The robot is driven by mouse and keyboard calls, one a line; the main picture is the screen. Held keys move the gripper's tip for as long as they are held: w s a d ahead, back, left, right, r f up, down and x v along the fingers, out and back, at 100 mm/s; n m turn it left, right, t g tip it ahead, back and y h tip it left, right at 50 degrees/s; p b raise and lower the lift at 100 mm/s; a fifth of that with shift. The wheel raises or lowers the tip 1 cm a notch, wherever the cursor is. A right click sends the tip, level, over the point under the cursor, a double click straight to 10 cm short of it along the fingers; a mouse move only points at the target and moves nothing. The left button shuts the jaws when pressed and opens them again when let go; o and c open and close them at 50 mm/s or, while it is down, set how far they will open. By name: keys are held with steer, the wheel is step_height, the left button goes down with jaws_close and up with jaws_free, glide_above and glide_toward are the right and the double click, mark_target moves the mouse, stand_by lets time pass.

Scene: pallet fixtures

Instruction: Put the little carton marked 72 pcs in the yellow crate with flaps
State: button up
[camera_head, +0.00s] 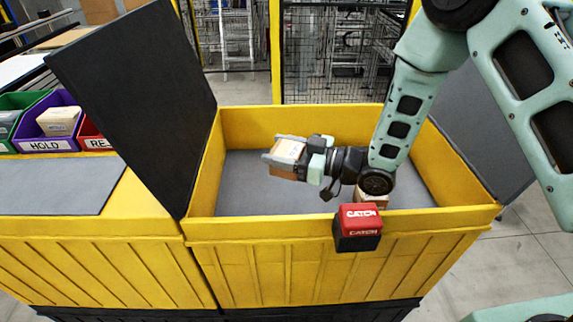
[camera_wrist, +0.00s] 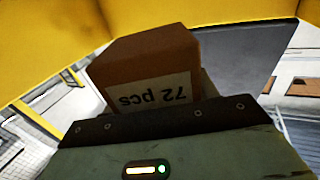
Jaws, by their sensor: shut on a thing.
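The little carton (camera_head: 285,158) is brown with a pale label. In the wrist view the carton (camera_wrist: 147,65) shows "72 pcs" upside down. My gripper (camera_head: 289,156) is shut on it and holds it over the inside of the yellow crate (camera_head: 330,250), left of its middle. The crate has a grey floor (camera_head: 260,193) and dark flaps (camera_head: 140,95) standing open at its left and right. The carton appears to be above the floor; the exact height is hard to tell.
Another small carton (camera_head: 372,196) is in the crate near the front wall, partly hidden by my arm. A red and black "CATCH" block (camera_head: 358,228) is on the front rim. Bins marked "HOLD" (camera_head: 48,145) and a red one (camera_head: 92,138) stand at left.

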steer(key=shift+f+p, duration=0.6)
steer(key=shift+f, duration=1.65)
steer(key=shift+f+b, duration=0.45)
steer(key=shift+b, duration=0.05)
steer(key=shift+f, duration=0.2)
steer(key=o, duration=1.1)
steer(key=shift+c, duration=0.2)
